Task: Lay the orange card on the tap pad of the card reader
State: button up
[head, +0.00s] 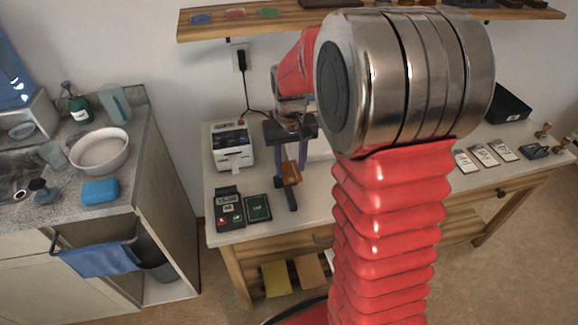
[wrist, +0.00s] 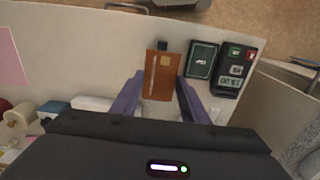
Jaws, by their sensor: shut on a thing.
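The orange card (wrist: 163,75) is between the two purple fingers of my gripper (wrist: 160,80) in the wrist view, gripped by its long edges. In the head view the card (head: 292,173) hangs tilted below the gripper (head: 291,160), over the table. The card reader (head: 229,209) lies near the table's left front corner, with a lit display and coloured keys. Its dark green tap pad (head: 258,208) is beside it on the right. The pad (wrist: 202,60) and reader (wrist: 234,68) lie right of the card in the wrist view. The card is apart from the pad.
A white receipt printer (head: 232,148) stands behind the reader. My arm hides the table's middle. The table's front edge (head: 270,237) is close to the pad.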

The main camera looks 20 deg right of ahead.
dwell(0.3)
jog(key=w+a+f+n, duration=0.2)
jog(key=w+a+f, duration=0.1)
jog(key=w+a, duration=0.4)
jog(key=a, duration=0.3)
jog(key=shift+w+a, duration=0.15)
jog(key=shift+a, duration=0.2)
jog(key=shift+d, duration=0.1)
